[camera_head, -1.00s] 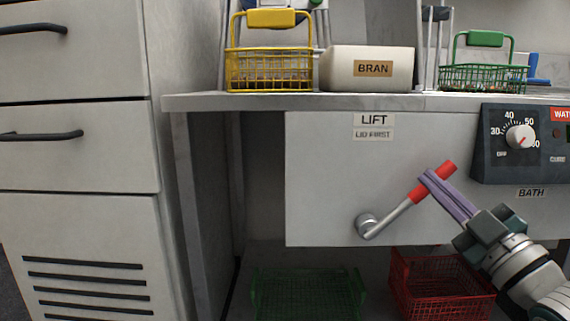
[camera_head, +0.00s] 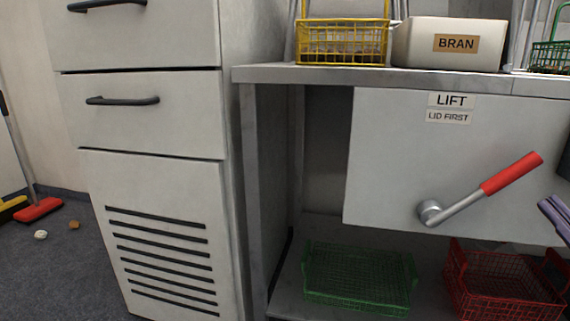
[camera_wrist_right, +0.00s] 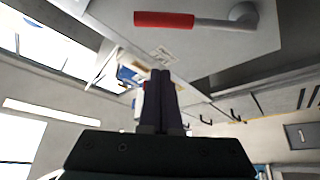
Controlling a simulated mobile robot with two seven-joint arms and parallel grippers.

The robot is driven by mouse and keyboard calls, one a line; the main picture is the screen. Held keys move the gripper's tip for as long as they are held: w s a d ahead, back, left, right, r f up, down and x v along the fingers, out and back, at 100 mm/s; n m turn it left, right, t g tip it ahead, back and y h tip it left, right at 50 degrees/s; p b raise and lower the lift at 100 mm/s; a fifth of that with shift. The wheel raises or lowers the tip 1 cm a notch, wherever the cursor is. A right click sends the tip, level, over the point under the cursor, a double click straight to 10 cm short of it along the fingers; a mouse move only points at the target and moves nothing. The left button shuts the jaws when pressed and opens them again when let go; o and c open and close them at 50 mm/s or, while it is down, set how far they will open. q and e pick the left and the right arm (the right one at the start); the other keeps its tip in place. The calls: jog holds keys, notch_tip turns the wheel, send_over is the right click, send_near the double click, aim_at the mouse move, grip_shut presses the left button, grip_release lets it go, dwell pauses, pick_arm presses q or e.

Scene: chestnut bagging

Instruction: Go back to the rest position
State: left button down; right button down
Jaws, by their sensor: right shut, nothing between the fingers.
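My right gripper (camera_head: 554,213) shows at the right edge of the head view, partly cut off. Its purple fingers are shut with nothing between them. In the right wrist view the shut fingers (camera_wrist_right: 160,98) point away from the camera, with open room around them. The lever with the red handle (camera_head: 511,173) is on the grey front panel, to the left of my right gripper and apart from it. The lever also shows at the top of the right wrist view (camera_wrist_right: 164,20). My left gripper is not in view.
A yellow basket (camera_head: 342,43) and a BRAN box (camera_head: 447,44) stand on the counter (camera_head: 400,81). A green basket (camera_head: 358,279) and a red basket (camera_head: 505,289) are on the shelf below. A drawer cabinet (camera_head: 150,185) stands left. A broom (camera_head: 38,208) and small pieces lie on the floor.

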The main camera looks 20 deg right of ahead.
jog(key=w+a+r+m+g+y+p, duration=0.25)
jog(key=a+r+g+p, duration=0.9)
jog(key=p, duration=1.35)
jog(key=s+a+r+m+g+y+p, duration=0.1)
jog(key=s+a+r+g+p, duration=0.1)
jog(key=s+a+r+p, duration=0.45)
jog(key=s+a+r+m+g+p, duration=0.1)
jog(key=s+a+r+g+p, duration=0.2)
jog(key=r+p, duration=0.7)
jog(key=s+a+r+m+g+y+p, duration=0.1)
jog(key=s+a+r+g+p, duration=0.15)
jog(key=s+r+p, duration=0.6)
notch_tip(320, 180, up, 36)
jog(key=w+p, duration=0.2)
jog(key=p, duration=3.1)
jog(key=shift+w+t, duration=0.25)
jog(key=shift+t, duration=0.05)
jog(key=shift+r+h, duration=0.1)
jog(key=shift+h, duration=0.15)
